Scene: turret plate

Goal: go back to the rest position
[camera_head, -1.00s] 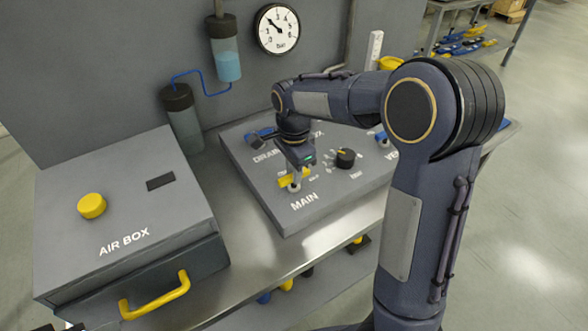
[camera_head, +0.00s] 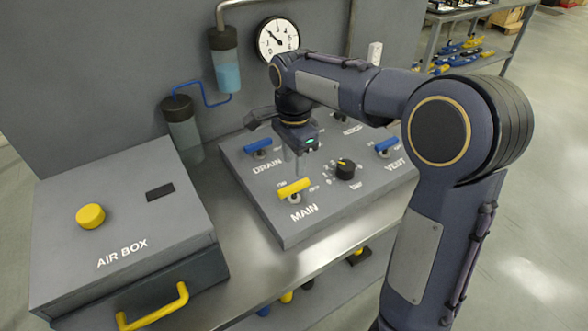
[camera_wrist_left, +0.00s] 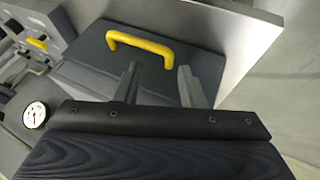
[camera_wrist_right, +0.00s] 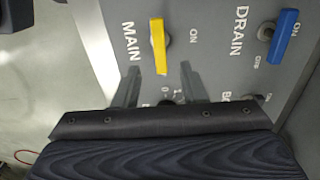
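My right gripper (camera_head: 297,158) hangs above the valve panel (camera_head: 328,207), behind the yellow MAIN handle (camera_head: 294,187) in the head view. In the right wrist view the fingers of this gripper (camera_wrist_right: 158,82) are apart and empty, with the yellow MAIN handle (camera_wrist_right: 158,47) beyond them. My left gripper does not show clearly in the head view. In the left wrist view its fingers (camera_wrist_left: 157,82) are apart and empty, near the yellow drawer handle (camera_wrist_left: 143,46) of the air box.
The air box (camera_head: 125,215) with a yellow button (camera_head: 90,216) stands at left. Blue DRAIN (camera_head: 257,144) and VENT (camera_head: 388,145) handles and a black knob (camera_head: 345,168) are on the panel. A round gauge (camera_head: 278,40) is on the wall. Open floor lies at right.

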